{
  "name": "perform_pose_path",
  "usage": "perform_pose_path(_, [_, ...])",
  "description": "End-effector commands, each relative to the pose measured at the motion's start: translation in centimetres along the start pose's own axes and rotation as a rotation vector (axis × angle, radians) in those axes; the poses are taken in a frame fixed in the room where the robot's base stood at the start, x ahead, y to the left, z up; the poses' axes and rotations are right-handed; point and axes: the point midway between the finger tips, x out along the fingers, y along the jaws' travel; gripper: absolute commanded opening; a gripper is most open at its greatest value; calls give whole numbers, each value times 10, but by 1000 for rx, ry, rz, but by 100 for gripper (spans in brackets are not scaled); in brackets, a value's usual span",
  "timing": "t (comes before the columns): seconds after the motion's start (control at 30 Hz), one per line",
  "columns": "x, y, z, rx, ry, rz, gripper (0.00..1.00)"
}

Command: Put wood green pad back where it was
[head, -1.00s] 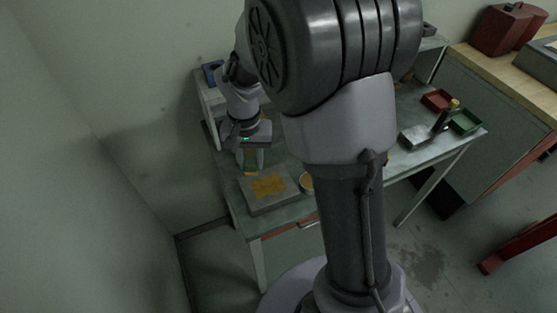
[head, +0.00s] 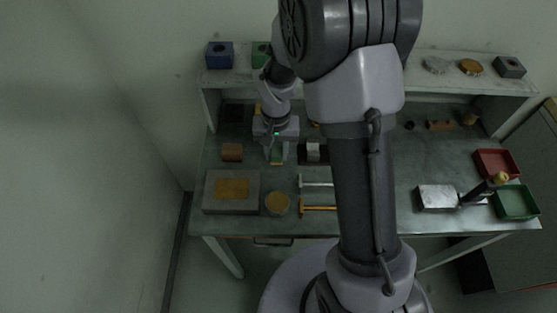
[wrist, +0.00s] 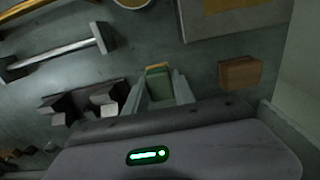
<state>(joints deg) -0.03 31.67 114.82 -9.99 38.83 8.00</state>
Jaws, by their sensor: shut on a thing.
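The wood green pad (wrist: 158,85) is a small block with a green face and a paler wood-coloured edge. My gripper (wrist: 158,76) is shut on it, with one finger on each side, in the wrist view. In the head view my gripper (head: 277,157) points down over the left part of the workbench, and the pad (head: 276,153) shows between the fingers. I cannot tell whether the pad touches the bench top.
A brown block (head: 231,152) stands left of my gripper, and a dark-and-light block pair (head: 313,153) stands right. A raised shelf (head: 340,80) runs behind.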

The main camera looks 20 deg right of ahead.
Motion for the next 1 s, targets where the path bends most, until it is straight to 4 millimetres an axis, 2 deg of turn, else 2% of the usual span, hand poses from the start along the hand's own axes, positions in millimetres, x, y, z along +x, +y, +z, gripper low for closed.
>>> perform_pose_path(0.1, [25, 0, 1, 0, -3, 1, 0])
perform_pose_path(0.17, [34, 0, 1, 0, -2, 1, 0])
perform_pose_path(0.5, [37, 0, 0, 1, 0, 0, 0])
perform_pose_path(0.53, [36, 0, 0, 1, -1, 0, 35])
perform_pose_path(0.63, [35, 0, 0, 1, -1, 0, 52])
perform_pose_path(0.9, [35, 0, 0, 1, -1, 0, 52])
perform_pose_path(1.0, [24, 0, 0, 0, 1, 0, 52])
